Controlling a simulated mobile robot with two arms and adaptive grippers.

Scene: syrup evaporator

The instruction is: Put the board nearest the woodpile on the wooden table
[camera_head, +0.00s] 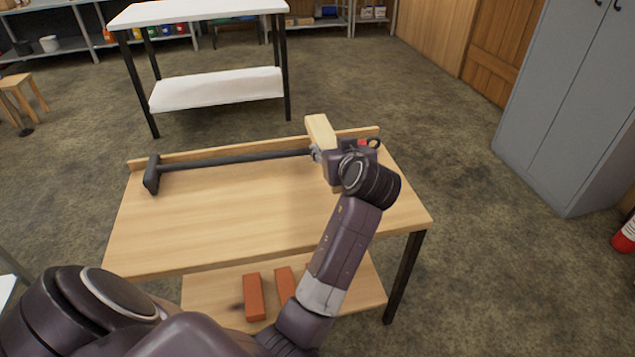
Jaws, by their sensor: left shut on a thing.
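The wooden table (250,220) stands in front of me, with a pale wood top and a low back rim. A pale wooden board (320,131) stands out at my left gripper (322,155), above the table's back right part. My left gripper is shut on this board; the wrist hides part of it. I cannot tell whether the board touches the table top. My right gripper is not in view. No woodpile shows.
A long-handled dark tool (235,160) lies along the table's back, its head at the left. Red bricks (254,296) lie on the lower shelf. A white-topped table (195,12) stands behind, a grey cabinet (565,110) at right. The table's middle is clear.

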